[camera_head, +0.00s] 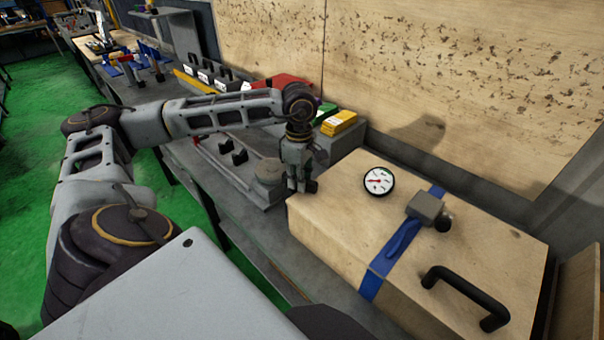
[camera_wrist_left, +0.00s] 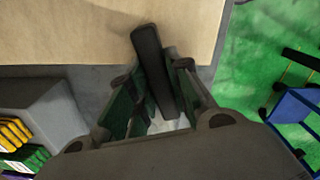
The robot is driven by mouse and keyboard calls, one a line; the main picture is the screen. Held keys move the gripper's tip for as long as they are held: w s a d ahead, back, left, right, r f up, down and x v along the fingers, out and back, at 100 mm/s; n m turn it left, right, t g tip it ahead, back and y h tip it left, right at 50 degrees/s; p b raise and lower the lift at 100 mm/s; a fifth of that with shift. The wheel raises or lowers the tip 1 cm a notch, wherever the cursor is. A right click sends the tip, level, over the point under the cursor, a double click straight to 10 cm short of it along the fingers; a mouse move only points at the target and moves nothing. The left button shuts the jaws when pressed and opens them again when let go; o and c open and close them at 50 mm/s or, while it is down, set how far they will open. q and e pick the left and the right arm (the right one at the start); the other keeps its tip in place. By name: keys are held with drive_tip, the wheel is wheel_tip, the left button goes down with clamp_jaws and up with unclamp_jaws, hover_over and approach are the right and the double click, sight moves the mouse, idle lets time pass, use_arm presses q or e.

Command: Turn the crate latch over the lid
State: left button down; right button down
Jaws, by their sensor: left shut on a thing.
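The wooden crate (camera_head: 460,250) stands on the bench at the right, its pale lid (camera_head: 340,190) closed on top. The lid also fills the top left of the left wrist view (camera_wrist_left: 60,30). My left gripper (camera_head: 302,186) points down at the crate's left corner. In the left wrist view my left gripper (camera_wrist_left: 155,108) is shut on the dark bar-shaped latch (camera_wrist_left: 148,48). One end of the latch overlaps the lid's edge in that view; its lower end lies between the fingers. Whether it touches the lid cannot be told. My right gripper is not in view.
A round dial gauge (camera_head: 378,181), a blue strap (camera_head: 390,250) with a grey buckle (camera_head: 429,210) and a black handle (camera_head: 468,295) are on the crate. Yellow boxes (camera_head: 338,122) stand behind my gripper. A wooden board (camera_head: 450,60) rises behind the bench.

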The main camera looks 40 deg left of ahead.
use_arm(q)
drive_tip(key=shift+r, duration=0.1)
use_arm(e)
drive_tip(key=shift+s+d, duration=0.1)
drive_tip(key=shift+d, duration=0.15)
use_arm(q)
drive_tip(key=c, duration=1.3)
unclamp_jaws()
drive_tip(key=shift+r, duration=0.7)
wheel_tip(320, 180, up, 10)
drive_tip(key=shift+r, duration=0.25)
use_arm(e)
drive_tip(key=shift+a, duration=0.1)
